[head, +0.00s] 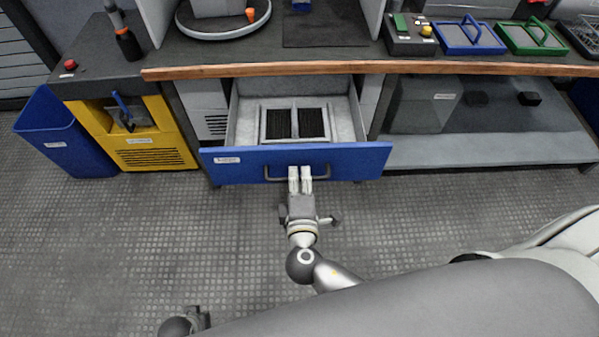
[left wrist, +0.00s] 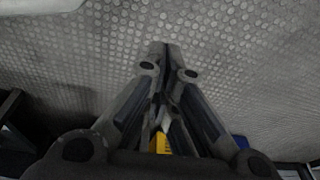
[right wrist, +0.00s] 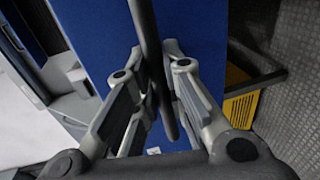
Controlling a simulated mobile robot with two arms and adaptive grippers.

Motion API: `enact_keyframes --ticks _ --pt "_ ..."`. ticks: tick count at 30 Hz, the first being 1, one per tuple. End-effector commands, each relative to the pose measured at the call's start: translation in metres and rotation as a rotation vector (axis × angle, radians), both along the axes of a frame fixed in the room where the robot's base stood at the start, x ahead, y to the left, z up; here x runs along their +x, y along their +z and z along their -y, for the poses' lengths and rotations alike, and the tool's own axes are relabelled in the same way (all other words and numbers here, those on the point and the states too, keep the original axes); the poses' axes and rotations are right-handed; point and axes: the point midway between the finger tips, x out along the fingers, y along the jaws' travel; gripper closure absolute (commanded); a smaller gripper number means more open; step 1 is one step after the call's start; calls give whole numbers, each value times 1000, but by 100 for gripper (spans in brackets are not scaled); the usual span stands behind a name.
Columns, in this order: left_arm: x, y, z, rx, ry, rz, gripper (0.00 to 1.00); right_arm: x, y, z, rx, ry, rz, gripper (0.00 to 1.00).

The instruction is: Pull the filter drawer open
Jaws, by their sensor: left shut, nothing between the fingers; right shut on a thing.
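The filter drawer (head: 230,165) has a blue front and stands pulled out from under the workbench. Inside it lies a light frame with two dark filter panels (head: 296,124). A dark bar handle (head: 325,172) runs across the drawer's front. My right gripper (head: 300,174) is shut on this handle near its middle; in the right wrist view the handle (right wrist: 146,35) passes between the fingers (right wrist: 158,70), against the blue front (right wrist: 190,45). My left gripper (left wrist: 165,62) is shut and empty above the floor; in the head view only part of my left arm shows at the bottom edge.
A yellow cabinet (head: 150,157) and a blue bin (head: 60,135) stand left of the drawer. A low grey shelf (head: 490,152) is to its right. The wooden bench edge (head: 400,67) runs above. The textured floor (head: 150,230) in front is clear.

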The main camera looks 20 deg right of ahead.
Motion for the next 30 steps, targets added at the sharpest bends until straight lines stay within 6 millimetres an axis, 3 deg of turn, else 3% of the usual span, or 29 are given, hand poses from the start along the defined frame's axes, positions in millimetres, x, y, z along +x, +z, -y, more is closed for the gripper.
enact_keyframes --ticks 7,8,12,23,30 --pt "-11 -4 0 -1 0 -18 100 0 -1 0 1 0 -2 100" --pt "-12 -4 0 0 0 -19 100 0 -1 0 1 0 -2 85" --pt "-14 -5 1 -1 -1 -24 100 0 -1 0 1 0 -2 67" --pt "-3 -2 3 -5 0 -6 100 -3 0 -1 0 1 -1 66" --pt "-5 -2 2 -2 -1 -10 100 -38 6 -11 3 1 -4 66"
